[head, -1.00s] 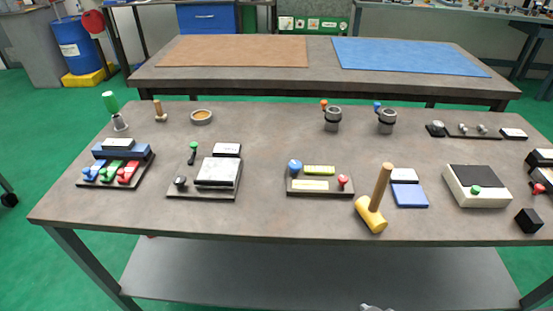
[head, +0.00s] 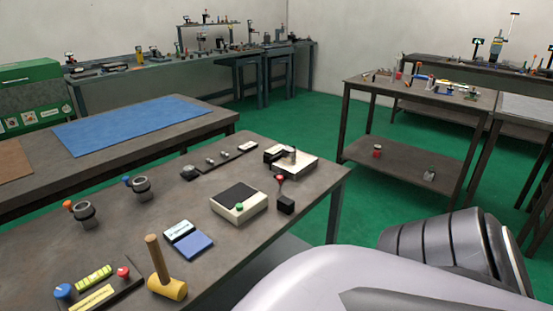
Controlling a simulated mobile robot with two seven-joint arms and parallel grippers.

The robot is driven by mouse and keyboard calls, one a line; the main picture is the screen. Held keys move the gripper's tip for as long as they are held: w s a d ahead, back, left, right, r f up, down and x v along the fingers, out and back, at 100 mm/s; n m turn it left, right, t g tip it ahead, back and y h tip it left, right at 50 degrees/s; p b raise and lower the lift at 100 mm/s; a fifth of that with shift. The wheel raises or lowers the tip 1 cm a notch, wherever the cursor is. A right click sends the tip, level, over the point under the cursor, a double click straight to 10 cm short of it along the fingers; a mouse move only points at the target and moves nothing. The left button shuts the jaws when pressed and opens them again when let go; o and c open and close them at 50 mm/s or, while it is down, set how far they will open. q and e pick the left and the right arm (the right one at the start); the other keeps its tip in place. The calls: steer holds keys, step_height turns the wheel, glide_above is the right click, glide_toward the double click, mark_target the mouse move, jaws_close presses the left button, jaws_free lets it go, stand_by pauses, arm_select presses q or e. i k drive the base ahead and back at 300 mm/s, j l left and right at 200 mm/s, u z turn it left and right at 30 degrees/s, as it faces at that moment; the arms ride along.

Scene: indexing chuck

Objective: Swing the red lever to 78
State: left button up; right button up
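A red-knobbed lever (head: 280,179) stands at the right end of the near table, beside a device with a pale base plate (head: 298,165) and a grey upright cylinder (head: 291,153). A small black block (head: 286,205) sits just in front of the lever. Another red knob (head: 122,272) is on a dark board with a blue knob (head: 62,291) at lower left. No scale reading is legible at this size. Neither gripper shows; large parts of my own arm (head: 350,280) fill the lower right.
Green floor (head: 325,215) is open right of the table. A shelved bench (head: 420,95) stands beyond.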

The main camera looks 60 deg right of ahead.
mark_target(279, 177)
steer(key=z, duration=1.95)
steer(key=i+l, duration=0.15)
